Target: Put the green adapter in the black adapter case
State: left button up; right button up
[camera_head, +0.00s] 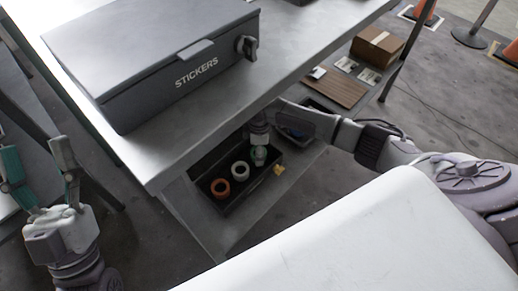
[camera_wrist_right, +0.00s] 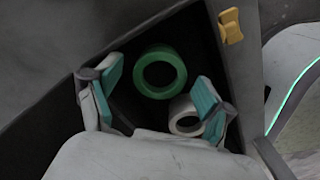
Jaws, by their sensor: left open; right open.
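The green adapter (camera_wrist_right: 158,53) is a ring that shows between the two spread fingers of my right gripper (camera_wrist_right: 155,92) in the right wrist view. The fingers stand apart from it on both sides. It appears to be inside the black adapter case (camera_head: 233,207), on the low shelf; I cannot tell whether it rests on the floor of the case. In the head view the right gripper (camera_head: 259,147) is over the right part of the case and partly hides the adapter. My left gripper (camera_head: 36,178) is open and empty at the lower left, away from the case.
A white ring (camera_wrist_right: 176,105) lies beside the green one; an orange ring (camera_head: 220,181) is also in the case. Above stands a grey table (camera_head: 150,165) with a dark STICKERS box (camera_head: 150,60). A cardboard box (camera_head: 378,47) is farther back.

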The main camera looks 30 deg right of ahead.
jog(key=shift+r, duration=0.15)
